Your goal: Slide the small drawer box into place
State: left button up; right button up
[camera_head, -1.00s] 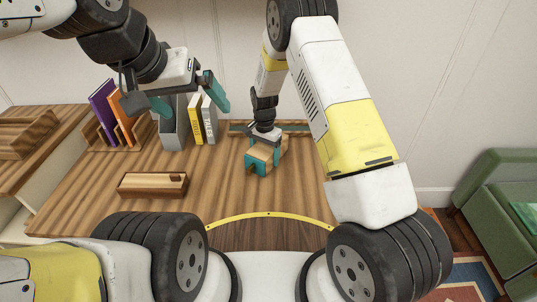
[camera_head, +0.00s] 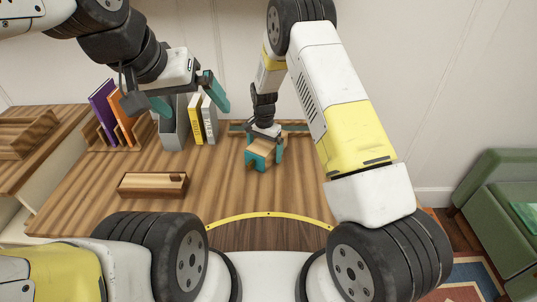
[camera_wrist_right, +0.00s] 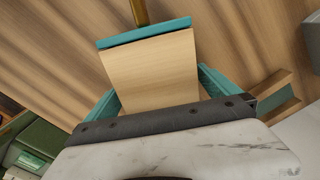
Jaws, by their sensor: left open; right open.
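A small light-wood box (camera_head: 262,145) with a teal end stands on the plank table (camera_head: 215,180), under my right gripper (camera_head: 265,158). In the right wrist view the box (camera_wrist_right: 152,70) lies between the two teal fingers of the right gripper (camera_wrist_right: 160,92), which are open; contact cannot be told. Its teal end panel (camera_wrist_right: 145,33) points away from the palm, with a brass-coloured piece (camera_wrist_right: 140,12) beyond it. Behind it is a low wood frame with a teal inside (camera_head: 296,128), partly hidden by my right arm. My left gripper (camera_head: 188,98) is open and empty, above the table.
A wooden tray (camera_head: 150,192) lies at the front left. Purple and orange books stand in a rack (camera_head: 100,138). A grey holder (camera_head: 172,138) and yellow and white books (camera_head: 202,125) stand at the back. A green sofa (camera_head: 500,200) is at the right.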

notch_tip(320, 180, up, 7)
jog(key=shift+f, duration=0.1)
dwell(0.6)
notch_tip(320, 180, up, 8)
notch_tip(320, 180, up, 12)
jog(key=n+t+y, duration=0.1)
send_over(265, 143)
jog(key=s+d, duration=0.5)
jog(key=s+d+r+n+t+y, duration=0.1)
jog(key=s+d+r+n+t, duration=0.1)
jog(key=s+d+r, duration=0.45)
jog(key=s+d+r+n+t, duration=0.1)
jog(key=s+d+r+n, duration=0.1)
jog(key=s, duration=0.7)
jog(key=s+d+r+n+t, duration=0.1)
jog(key=s+d+r+t, duration=0.1)
jog(key=s, duration=0.8)
jog(key=shift+r+n, duration=0.4)
jog(key=shift+r, duration=0.15)
